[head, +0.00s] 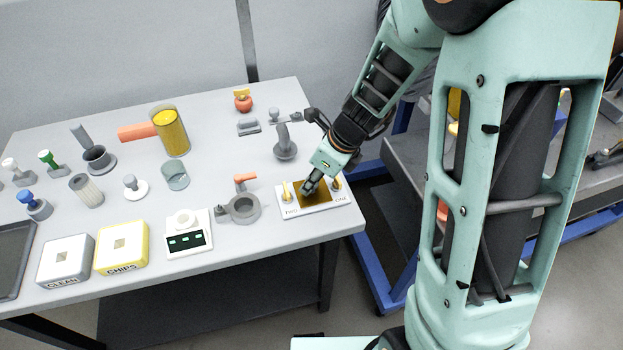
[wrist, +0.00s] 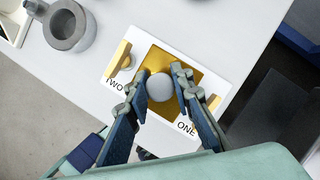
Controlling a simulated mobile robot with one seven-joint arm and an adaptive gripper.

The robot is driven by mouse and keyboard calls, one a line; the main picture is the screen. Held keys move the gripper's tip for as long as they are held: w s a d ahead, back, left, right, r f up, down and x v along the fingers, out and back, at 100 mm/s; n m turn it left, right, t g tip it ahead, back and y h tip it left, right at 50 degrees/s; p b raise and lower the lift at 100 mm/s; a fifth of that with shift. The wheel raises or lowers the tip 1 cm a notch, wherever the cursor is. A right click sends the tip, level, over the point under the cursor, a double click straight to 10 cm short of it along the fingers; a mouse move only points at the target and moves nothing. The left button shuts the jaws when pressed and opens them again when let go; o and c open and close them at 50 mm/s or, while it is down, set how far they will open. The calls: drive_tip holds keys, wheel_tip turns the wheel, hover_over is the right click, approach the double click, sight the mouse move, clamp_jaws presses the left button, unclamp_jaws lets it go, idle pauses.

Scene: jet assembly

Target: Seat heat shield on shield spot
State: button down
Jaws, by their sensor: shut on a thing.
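The gold square heat shield (head: 318,198) has a round grey knob (wrist: 160,87) at its middle. My gripper (head: 310,185) is shut on this knob, with one finger on each side in the wrist view (wrist: 161,88). The gold square (wrist: 185,58) lies within the white base plate (head: 343,204) marked TWO and ONE, which seems to be the shield spot. I cannot tell whether it rests flush or slightly above. Gold clamps stand on either side, one at TWO (head: 287,192) and one at ONE (head: 336,182). My fingers hide part of the shield's near side.
A grey ring holder (head: 241,210) with an orange handle stands left of the base plate. A grey stand (head: 285,147) is behind it. A white device (head: 188,235) and the CHIPS box (head: 121,248) are farther left. The table's right edge is close to the base plate.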

drive_tip(key=shift+f, duration=0.3)
idle(0.4)
drive_tip(key=c, duration=1.6)
unclamp_jaws()
drive_tip(key=shift+r, duration=0.1)
drive_tip(key=v, duration=1.2)
